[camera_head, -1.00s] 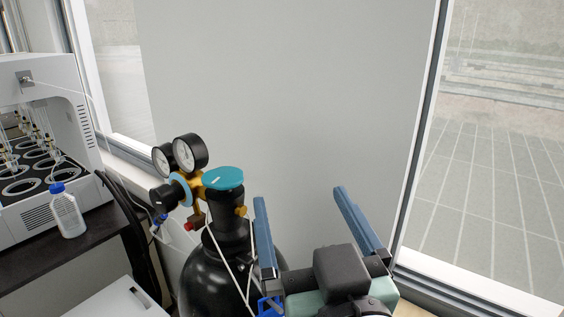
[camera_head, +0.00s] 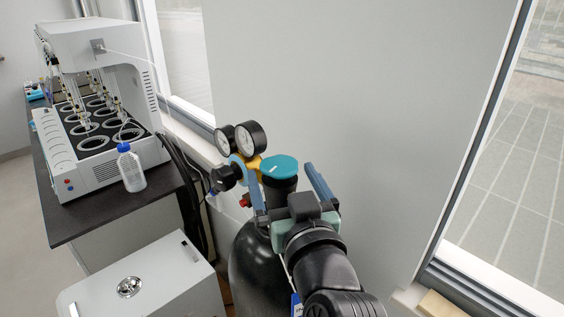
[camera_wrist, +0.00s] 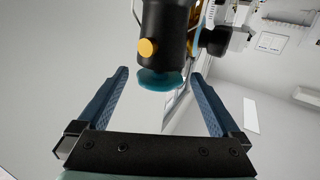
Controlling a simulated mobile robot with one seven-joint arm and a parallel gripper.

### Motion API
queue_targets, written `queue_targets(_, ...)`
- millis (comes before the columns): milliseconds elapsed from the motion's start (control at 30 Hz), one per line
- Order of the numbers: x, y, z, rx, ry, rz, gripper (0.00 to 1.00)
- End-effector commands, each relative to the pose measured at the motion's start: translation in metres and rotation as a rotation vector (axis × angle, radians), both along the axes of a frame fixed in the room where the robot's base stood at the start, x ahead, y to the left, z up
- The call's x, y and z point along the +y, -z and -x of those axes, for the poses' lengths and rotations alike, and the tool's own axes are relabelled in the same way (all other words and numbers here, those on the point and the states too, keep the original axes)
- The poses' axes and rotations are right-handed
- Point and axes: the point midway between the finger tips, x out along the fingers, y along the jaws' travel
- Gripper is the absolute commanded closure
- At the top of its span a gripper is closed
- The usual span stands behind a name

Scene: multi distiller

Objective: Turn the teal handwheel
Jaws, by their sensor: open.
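The teal handwheel (camera_head: 281,165) is a flat round knob with a small white mark, on top of a black valve neck on a dark gas cylinder (camera_head: 252,262). In the wrist view the handwheel (camera_wrist: 160,81) shows edge-on below the black neck, between the fingertips in the picture. My gripper (camera_head: 281,167) is open, with one blue finger on each side of the handwheel. The wrist view also shows gaps between the handwheel and both fingers of my gripper (camera_wrist: 160,73). I cannot tell how far the fingers reach along it.
Two round pressure gauges (camera_head: 239,138) and a yellow brass fitting stand just left of the handwheel. A blue-capped bottle (camera_head: 130,170) and a white distiller (camera_head: 105,100) stand on a dark bench. A white cabinet (camera_head: 150,280) is at the lower left. The grey wall panel behind is bare.

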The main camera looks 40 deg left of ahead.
Motion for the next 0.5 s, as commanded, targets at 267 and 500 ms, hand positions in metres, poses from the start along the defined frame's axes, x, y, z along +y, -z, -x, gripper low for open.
queue_targets(267,0.0119,-0.0001,-0.0079,-0.001,0.0,-0.001,0.0)
queue_targets(500,0.0117,0.0001,-0.0079,-0.001,0.001,-0.001,0.07)
